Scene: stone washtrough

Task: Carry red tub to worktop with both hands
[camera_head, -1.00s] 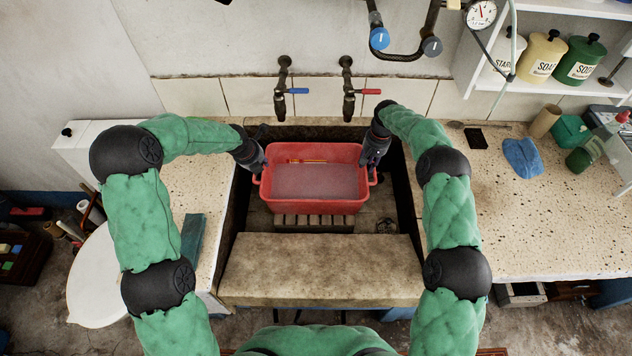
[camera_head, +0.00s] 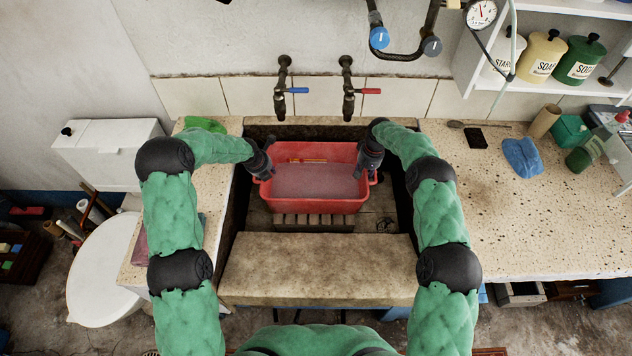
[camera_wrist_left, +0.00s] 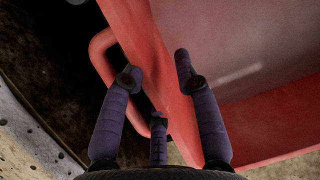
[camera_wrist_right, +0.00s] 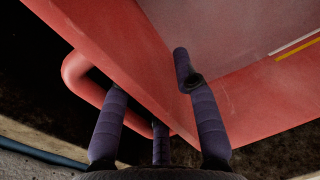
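The red tub (camera_head: 315,204) sits on slats in the stone trough, with greyish, water-like contents and a thin red-and-yellow object inside. My left gripper (camera_head: 266,172) is at its left end; my right gripper (camera_head: 364,170) is at its right end. In the left wrist view, the open left fingers (camera_wrist_left: 157,70) straddle the tub wall beside the left handle (camera_wrist_left: 98,50). In the right wrist view, the open right fingers (camera_wrist_right: 148,72) also straddle the wall, one inside, another partly hidden outside near the handle (camera_wrist_right: 75,72). Contact is unclear. The speckled worktop (camera_head: 540,220) is at right.
Blue tap (camera_head: 297,91) and red tap (camera_head: 370,91) stick out behind the tub. A blue cloth (camera_head: 522,157), black pad (camera_head: 475,138) and cardboard tube (camera_head: 543,121) lie at the worktop's back. Its front middle is clear. The trough's front ledge (camera_head: 320,268) is bare.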

